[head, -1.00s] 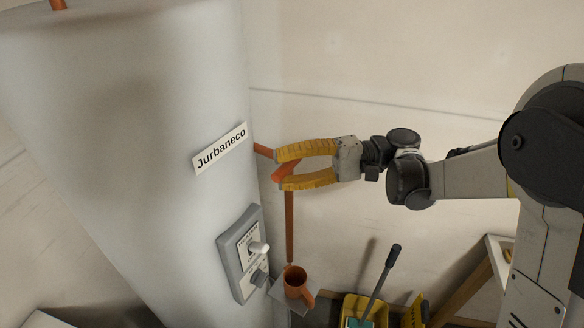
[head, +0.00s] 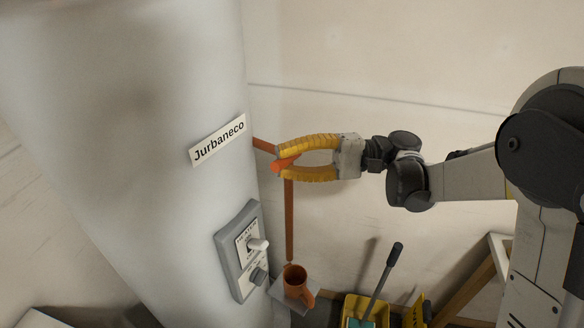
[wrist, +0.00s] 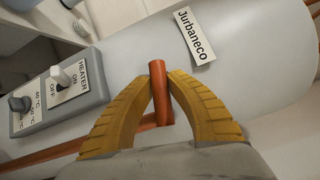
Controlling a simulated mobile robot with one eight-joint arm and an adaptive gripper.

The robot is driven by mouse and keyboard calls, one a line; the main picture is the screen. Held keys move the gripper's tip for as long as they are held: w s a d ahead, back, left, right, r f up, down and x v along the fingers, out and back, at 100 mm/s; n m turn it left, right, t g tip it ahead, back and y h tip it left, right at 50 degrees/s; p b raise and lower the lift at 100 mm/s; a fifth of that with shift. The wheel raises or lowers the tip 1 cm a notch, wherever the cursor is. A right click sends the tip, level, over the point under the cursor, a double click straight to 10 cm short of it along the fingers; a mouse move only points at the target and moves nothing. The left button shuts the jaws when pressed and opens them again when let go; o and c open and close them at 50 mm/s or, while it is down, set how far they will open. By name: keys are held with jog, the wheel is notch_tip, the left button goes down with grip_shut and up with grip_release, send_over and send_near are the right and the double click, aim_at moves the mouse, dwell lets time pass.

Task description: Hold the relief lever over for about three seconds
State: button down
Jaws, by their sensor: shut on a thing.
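The relief lever (head: 284,163) is a short orange-copper bar at the valve on the side of the tall pale tank (head: 130,130). My gripper (head: 281,161), with two yellow ribbed fingers, is shut on it, one finger above and one below in the head view. In the wrist view the lever (wrist: 158,88) stands between the fingertips of my gripper (wrist: 160,80). A copper discharge pipe (head: 289,222) runs down below the valve. The valve body is partly hidden by the fingers and lever.
A grey heater control box (head: 240,250) with a switch and knob is on the tank, left of the pipe. An orange mug (head: 296,280) stands under the pipe. A yellow container (head: 362,308) with a dark-handled tool is at lower right.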

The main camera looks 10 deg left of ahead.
jog(key=shift+r+m, duration=0.1)
jog(key=shift+m, duration=0.2)
jog(key=shift+m+y+b, duration=0.5)
jog(key=shift+b, duration=0.4)
jog(key=shift+w+r+m+y+b, duration=0.15)
jog(key=shift+r+m+y+b, duration=0.25)
jog(key=shift+m+y, duration=0.15)
